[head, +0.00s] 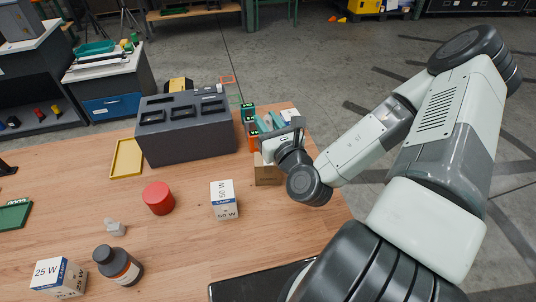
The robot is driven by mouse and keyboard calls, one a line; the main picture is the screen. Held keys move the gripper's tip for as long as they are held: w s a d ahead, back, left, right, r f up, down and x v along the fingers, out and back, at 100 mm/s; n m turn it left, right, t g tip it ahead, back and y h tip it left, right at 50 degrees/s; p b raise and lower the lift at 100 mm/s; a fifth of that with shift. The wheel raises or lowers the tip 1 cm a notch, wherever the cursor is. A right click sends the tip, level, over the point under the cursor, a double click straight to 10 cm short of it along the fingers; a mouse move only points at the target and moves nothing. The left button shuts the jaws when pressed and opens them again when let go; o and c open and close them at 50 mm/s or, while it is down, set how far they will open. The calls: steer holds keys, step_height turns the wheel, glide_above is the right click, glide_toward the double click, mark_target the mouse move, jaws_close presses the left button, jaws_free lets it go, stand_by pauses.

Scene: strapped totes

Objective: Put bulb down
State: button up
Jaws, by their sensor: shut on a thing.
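My gripper (268,124) is at the far right part of the wooden table, above an open cardboard box (268,174). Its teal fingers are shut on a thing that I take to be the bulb. The fingers and wrist hide most of it, so its shape and tilt cannot be told. A white patch shows just behind the fingers, and I cannot tell whether it belongs to the bulb.
A dark grey slotted unit (188,130) stands left of my gripper, with green and orange devices close beside it. A white 50 W box (224,200), red cylinder (158,198), brown bottle (118,265), 25 W box (59,279) and yellow tray (126,158) are on the table.

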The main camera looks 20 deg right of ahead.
step_height(320, 180, down, 7)
steer(key=shift+f, duration=0.2)
steer(key=shift+f, duration=0.1)
steer(key=o, duration=1)
steer(key=shift+o, duration=0.2)
steer(key=shift+s+d, duration=0.1)
steer(key=shift+s, duration=0.15)
steer(key=s+d, duration=0.1)
steer(key=s, duration=0.6)
